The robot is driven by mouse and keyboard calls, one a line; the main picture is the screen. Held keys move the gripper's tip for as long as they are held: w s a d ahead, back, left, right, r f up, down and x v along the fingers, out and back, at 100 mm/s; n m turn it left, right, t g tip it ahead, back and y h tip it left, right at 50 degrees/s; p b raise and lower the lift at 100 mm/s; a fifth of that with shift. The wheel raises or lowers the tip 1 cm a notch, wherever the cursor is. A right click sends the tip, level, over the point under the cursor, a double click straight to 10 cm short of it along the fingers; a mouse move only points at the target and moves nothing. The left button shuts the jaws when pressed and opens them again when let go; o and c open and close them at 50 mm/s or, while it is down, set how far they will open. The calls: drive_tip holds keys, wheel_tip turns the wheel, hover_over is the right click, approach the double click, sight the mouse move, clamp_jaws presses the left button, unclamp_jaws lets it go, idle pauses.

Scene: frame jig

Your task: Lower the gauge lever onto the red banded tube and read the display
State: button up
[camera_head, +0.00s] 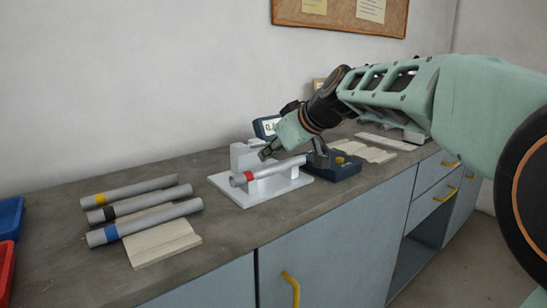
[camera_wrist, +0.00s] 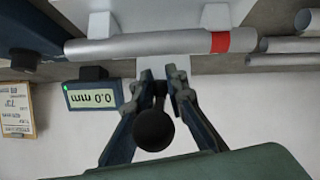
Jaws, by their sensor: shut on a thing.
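The grey tube with a red band (camera_head: 275,170) lies across the white jig (camera_head: 232,190). In the wrist view the tube (camera_wrist: 150,45) runs across the top, its red band at the right. My gripper (camera_head: 293,155) is just above and behind the tube. In the wrist view my gripper (camera_wrist: 162,82) has its fingers closed around the stem of the lever, whose round black knob (camera_wrist: 153,130) sits between them. The lever is hidden in the head view. The blue-cased display (camera_wrist: 92,97) appears upside down and reads 0.0 mm, with a green light; in the head view the display (camera_head: 267,128) is partly covered.
A dark blue box (camera_head: 345,168) stands right of the jig. Blue (camera_head: 10,218) and red (camera_head: 6,265) bins sit at the left edge.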

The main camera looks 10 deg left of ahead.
drive_tip(key=shift+w+d+f, duration=0.2)
drive_tip(key=shift+w+d, duration=0.05)
drive_tip(key=shift+d, duration=0.1)
clamp_jaws()
drive_tip(key=o, duration=0.7)
unclamp_jaws()
drive_tip(key=shift+c, duration=0.2)
drive_tip(key=shift+s+a, duration=0.1)
drive_tip(key=v, duration=0.7)
drive_tip(key=shift+s+r, duration=0.1)
drive_tip(key=shift+s, duration=0.05)
drive_tip(key=shift+d, duration=0.25)
